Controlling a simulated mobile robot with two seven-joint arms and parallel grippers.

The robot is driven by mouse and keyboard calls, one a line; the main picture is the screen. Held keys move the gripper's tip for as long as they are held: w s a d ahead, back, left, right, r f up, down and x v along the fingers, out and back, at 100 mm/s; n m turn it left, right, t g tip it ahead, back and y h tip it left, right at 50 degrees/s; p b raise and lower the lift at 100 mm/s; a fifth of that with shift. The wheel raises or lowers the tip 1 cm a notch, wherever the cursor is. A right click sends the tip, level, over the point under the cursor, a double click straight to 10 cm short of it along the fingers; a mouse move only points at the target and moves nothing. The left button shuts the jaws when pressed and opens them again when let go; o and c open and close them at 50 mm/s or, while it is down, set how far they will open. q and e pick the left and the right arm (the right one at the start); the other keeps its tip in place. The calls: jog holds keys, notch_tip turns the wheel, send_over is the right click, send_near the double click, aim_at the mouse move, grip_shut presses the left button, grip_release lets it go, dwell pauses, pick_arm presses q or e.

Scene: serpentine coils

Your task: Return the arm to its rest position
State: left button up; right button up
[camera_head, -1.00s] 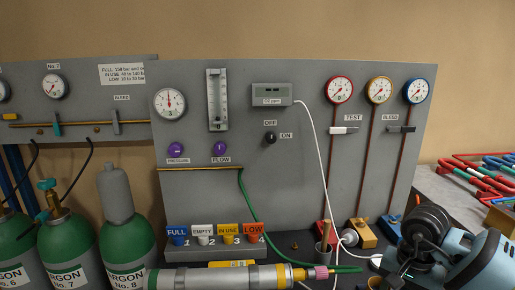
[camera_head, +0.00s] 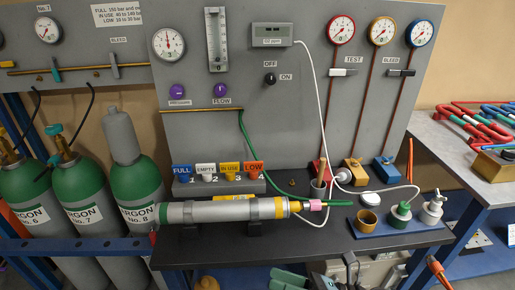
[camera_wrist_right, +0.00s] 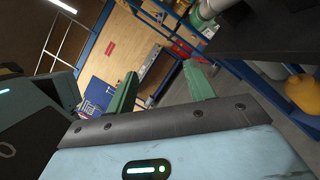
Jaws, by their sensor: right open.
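My right gripper (camera_wrist_right: 162,90) shows in the right wrist view, with two green fingers spread apart and nothing between them. The wrist view is tilted, and the gripper hangs in free space beside the dark bench, clear of it. I cannot make out my right arm or its gripper in the head view. My left gripper is in neither view.
The dark bench (camera_head: 290,246) carries a grey tube (camera_head: 220,212) with a pink ring, and several small fittings at right. A gauge panel (camera_head: 260,120) stands behind. Argon cylinders (camera_head: 85,205) stand left behind a blue rail. A grey table (camera_head: 450,150) stands right.

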jog(key=s+d+f+m+t+h, duration=0.2)
jog(key=d+f+m+t+h, duration=0.35)
jog(key=m, duration=0.85)
jog(key=s+d+f+m+t+h, duration=0.2)
jog(key=d+f+m+t+h, duration=0.35)
jog(key=m, duration=0.75)
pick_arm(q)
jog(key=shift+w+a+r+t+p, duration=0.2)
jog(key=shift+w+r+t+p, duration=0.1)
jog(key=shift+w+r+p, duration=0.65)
pick_arm(e)
jog(key=s+d+f+m+g+h, duration=0.2)
jog(key=s+f+m+g+h, duration=0.1)
jog(key=s+f+m, duration=0.3)
jog(key=s+d+f+m+g+h, duration=0.2)
jog(key=s+f+m+g+h, duration=0.1)
jog(key=s+f+m, duration=0.4)
jog(key=s+g, duration=0.1)
jog(key=s, duration=0.2)
jog(key=shift+s+g, duration=0.3)
jog(key=shift+g, duration=0.1)
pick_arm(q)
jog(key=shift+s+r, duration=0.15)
